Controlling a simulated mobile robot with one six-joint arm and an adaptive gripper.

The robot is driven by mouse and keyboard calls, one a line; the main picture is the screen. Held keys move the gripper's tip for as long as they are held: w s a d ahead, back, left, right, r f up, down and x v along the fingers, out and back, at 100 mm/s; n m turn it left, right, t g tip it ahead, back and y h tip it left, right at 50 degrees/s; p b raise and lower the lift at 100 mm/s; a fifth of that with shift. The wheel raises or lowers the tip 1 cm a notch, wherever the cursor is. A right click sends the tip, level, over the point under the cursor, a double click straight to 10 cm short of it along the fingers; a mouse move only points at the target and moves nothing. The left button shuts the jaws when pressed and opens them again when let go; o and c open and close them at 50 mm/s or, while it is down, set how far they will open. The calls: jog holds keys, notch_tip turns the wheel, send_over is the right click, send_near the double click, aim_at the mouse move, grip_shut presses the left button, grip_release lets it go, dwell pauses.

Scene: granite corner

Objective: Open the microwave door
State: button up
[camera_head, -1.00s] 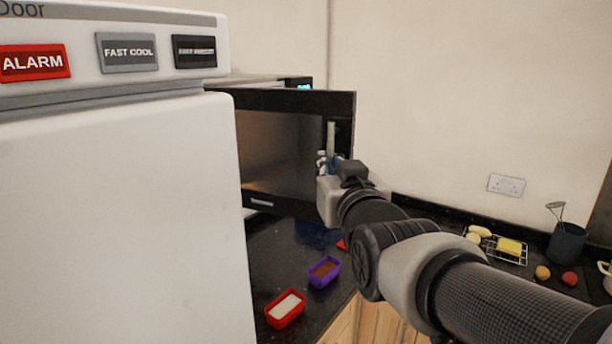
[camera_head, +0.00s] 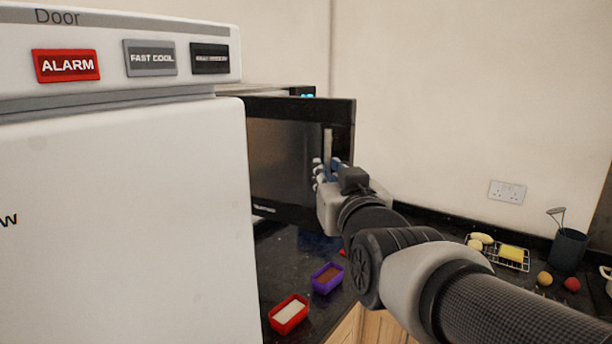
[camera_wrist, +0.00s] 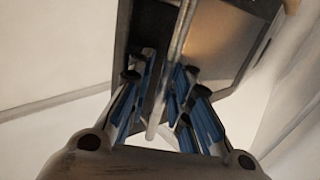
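The dark microwave (camera_head: 280,90) stands in the corner behind the white appliance. Its black door (camera_head: 285,160) stands partly open, swung out in front of the body and its lit display. The upright handle (camera_head: 328,146) is a pale bar near the door's right edge. My gripper (camera_head: 326,172) is at the lower part of this handle. In the wrist view the handle (camera_wrist: 184,40) runs between the blue-padded fingers of my gripper (camera_wrist: 166,88), which close in on it from both sides. The exact pad contact is hard to see. The left part of the door is hidden behind the white appliance.
The white appliance (camera_head: 120,220) fills the left, close to the door. A purple tub (camera_head: 327,278) and a red tub (camera_head: 289,315) sit on the dark counter below. A wire rack (camera_head: 512,260) and a dark cup (camera_head: 568,248) stand at right.

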jog(key=shift+o, duration=0.9)
jog(key=shift+a, duration=0.1)
jog(key=s+d, duration=0.2)
jog(key=s, duration=1)
jog(key=s+d+f+g+h, duration=0.1)
jog(key=s+f+g, duration=0.3)
jog(key=f, duration=0.4)
jog(key=s+d+f+m+g+h, duration=0.1)
jog(key=s+d+f+g, duration=0.2)
jog(key=s+f, duration=0.4)
jog(key=s+d+f+g, duration=0.2)
jog(key=s+f+g, duration=0.4)
jog(key=f, duration=0.4)
jog(key=shift+s+d+f+m+h, duration=0.15)
jog(key=shift+d+f+m+h, duration=0.2)
jog(key=shift+f+m+h, duration=0.05)
